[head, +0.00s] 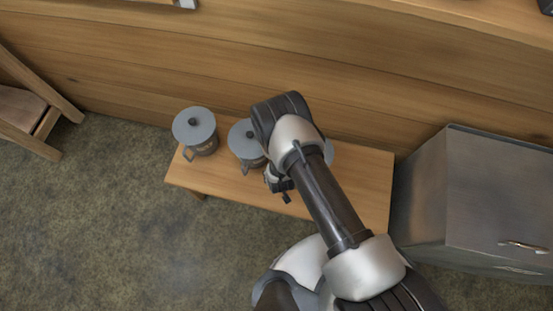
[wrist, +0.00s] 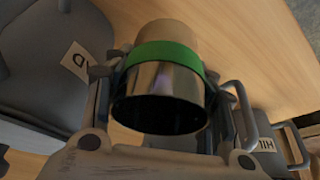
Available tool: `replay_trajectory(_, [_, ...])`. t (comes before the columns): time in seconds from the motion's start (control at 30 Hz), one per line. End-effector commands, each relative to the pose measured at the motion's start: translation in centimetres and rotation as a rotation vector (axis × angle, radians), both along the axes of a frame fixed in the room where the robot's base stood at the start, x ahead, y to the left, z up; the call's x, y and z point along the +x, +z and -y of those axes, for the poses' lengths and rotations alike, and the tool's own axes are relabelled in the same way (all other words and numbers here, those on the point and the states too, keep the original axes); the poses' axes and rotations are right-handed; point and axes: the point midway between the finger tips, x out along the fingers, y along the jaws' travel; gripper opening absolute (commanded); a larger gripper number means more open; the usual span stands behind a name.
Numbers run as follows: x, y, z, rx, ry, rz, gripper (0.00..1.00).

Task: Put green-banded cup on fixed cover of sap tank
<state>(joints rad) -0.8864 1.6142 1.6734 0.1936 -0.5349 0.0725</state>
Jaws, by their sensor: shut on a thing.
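The green-banded cup (wrist: 165,58), a shiny metal cup with a green band, is in the middle of the wrist view. My gripper (wrist: 168,92) is shut on it, with a finger on each side. The cup's dark open mouth faces the wrist camera. In the head view my gripper (head: 280,187) is over the wooden bench, beside the middle pot; the cup cannot be made out there. A grey metal box (head: 500,185) with a handle stands at the right; I cannot tell whether it is the sap tank, and no cover is clearly identifiable.
Grey lidded pots stand on the wooden bench (head: 355,190): one at the left (head: 195,130), one in the middle (head: 243,140), another mostly behind my arm. Labelled pots flank the cup closely in the wrist view. A chair (head: 35,105) stands far left; floor before the bench is clear.

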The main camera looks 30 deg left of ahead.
Motion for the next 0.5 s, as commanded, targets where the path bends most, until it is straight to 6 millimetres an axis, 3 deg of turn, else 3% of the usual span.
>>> replay_trajectory(0.03, [0.0,-1.3,0.0,0.000,0.000,0.000,0.27])
replay_trajectory(0.33, [0.0,-3.6,0.0,0.000,-0.001,0.000,0.27])
replay_trajectory(0.5, [0.0,-6.4,0.0,0.000,0.000,0.000,0.27])
